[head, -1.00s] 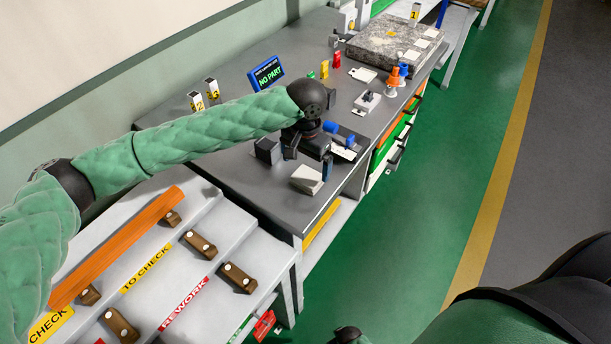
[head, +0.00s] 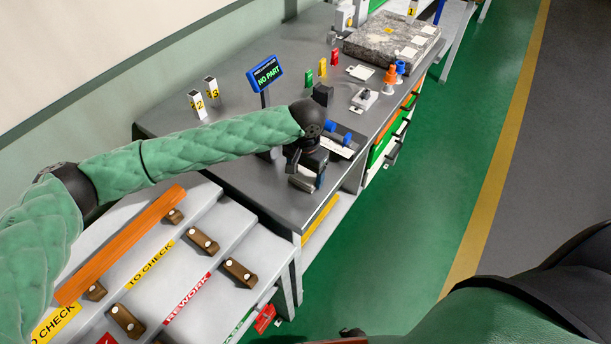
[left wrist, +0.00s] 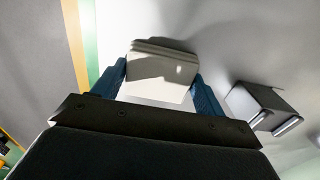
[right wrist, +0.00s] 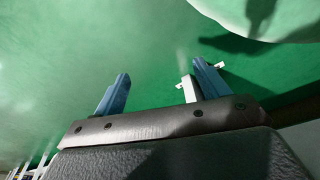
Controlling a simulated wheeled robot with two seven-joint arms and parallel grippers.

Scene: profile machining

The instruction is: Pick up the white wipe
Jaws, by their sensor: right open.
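The white wipe (head: 304,184) lies on the grey bench near its front edge, partly hidden under my left gripper in the head view. In the left wrist view the wipe (left wrist: 160,70) is a pale folded block lying between the two blue fingers. My left gripper (left wrist: 160,72) is spread wide, with one finger at each side of the wipe; I cannot tell whether they touch it. My right gripper (right wrist: 160,72) is open and empty over the green floor in the right wrist view.
A dark open box (left wrist: 262,106) stands beside the wipe. A sign reading NO PART (head: 265,74) stands behind my left arm. An orange bar (head: 120,245) lies on the sloped rack at front left.

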